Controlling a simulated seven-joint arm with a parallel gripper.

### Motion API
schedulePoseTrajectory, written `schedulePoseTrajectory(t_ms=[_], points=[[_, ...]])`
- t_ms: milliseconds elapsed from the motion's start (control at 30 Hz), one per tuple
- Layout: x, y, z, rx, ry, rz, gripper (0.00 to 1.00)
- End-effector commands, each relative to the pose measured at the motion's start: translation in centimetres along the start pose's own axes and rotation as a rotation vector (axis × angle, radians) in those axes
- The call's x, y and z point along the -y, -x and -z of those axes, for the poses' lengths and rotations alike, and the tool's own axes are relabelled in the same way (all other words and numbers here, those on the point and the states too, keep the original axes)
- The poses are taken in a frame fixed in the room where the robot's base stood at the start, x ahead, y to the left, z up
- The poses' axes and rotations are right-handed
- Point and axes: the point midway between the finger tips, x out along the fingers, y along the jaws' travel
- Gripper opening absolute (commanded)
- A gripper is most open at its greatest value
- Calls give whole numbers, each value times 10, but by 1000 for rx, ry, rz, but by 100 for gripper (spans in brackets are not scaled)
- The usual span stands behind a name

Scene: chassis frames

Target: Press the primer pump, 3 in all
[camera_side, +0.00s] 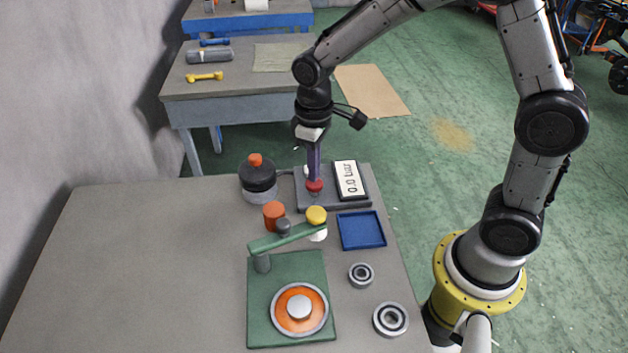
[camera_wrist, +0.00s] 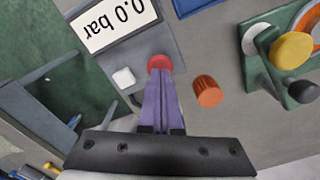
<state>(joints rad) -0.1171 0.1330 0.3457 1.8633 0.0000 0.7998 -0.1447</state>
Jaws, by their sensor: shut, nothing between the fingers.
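A grey pump unit (camera_side: 350,204) stands at the back of the table with a red round button (camera_side: 315,187) on it. A tilted display (camera_side: 349,180) on the unit reads 0.0 bar, and it also shows in the wrist view (camera_wrist: 112,22). My gripper (camera_side: 314,177) is shut and empty, pointing down with its purple fingers right over the red button. In the wrist view the fingertips (camera_wrist: 160,75) overlap the edge of the red button (camera_wrist: 160,62). I cannot tell whether they touch it. A small white knob (camera_wrist: 123,77) sits beside the button.
A dark bottle with an orange cap (camera_side: 257,176) and an orange-red cylinder (camera_side: 273,214) stand left of the unit. A green lever press (camera_side: 263,318) with a yellow knob (camera_side: 316,214) is in front. A blue tray (camera_side: 361,230) and bearings (camera_side: 390,319) lie right. The table's left is clear.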

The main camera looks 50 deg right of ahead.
Motion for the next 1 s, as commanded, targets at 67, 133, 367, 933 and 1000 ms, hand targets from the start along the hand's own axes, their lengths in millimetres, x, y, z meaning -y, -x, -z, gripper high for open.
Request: schedulePoseTrajectory(t_ms=[67, 133, 367, 933, 1000], points=[[0, -2, 0, 1, 0, 0, 0], [0, -4, 0, 1, 0, 0, 0], [0, -11, 0, 1, 0, 0, 0], [0, -24, 0, 1, 0, 0, 0], [0, -24, 0, 1, 0, 0, 0]])
